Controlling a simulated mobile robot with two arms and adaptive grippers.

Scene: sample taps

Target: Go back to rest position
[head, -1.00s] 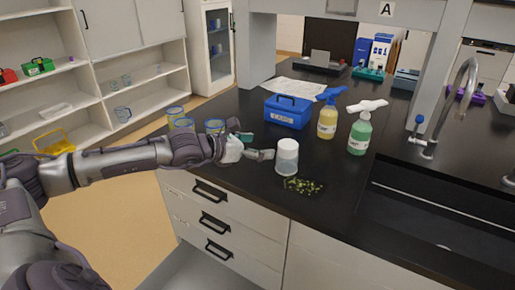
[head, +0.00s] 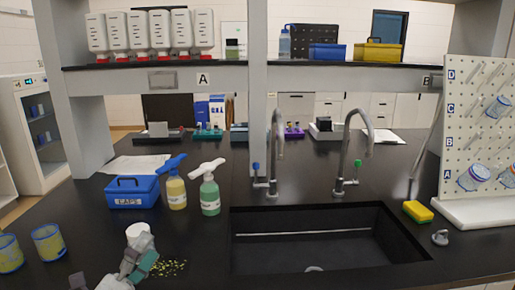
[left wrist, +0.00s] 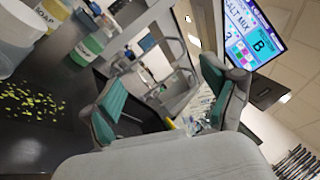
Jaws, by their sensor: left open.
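My left gripper (head: 141,258) is at the bottom left of the head view, in front of a white-capped jar (head: 138,232) and partly hiding it. In the left wrist view the two teal-padded fingers of my left gripper (left wrist: 166,98) stand wide apart with nothing between them. In that view the jar (left wrist: 14,35) is at the upper left edge, outside the fingers. My right gripper is in neither view.
Green bits (head: 170,268) lie on the black counter beside the jar. A blue CAPS box (head: 132,192), a yellow bottle (head: 176,192) and a green bottle (head: 209,195) stand behind. Beakers (head: 48,242) are at left, a sink (head: 318,240) at right.

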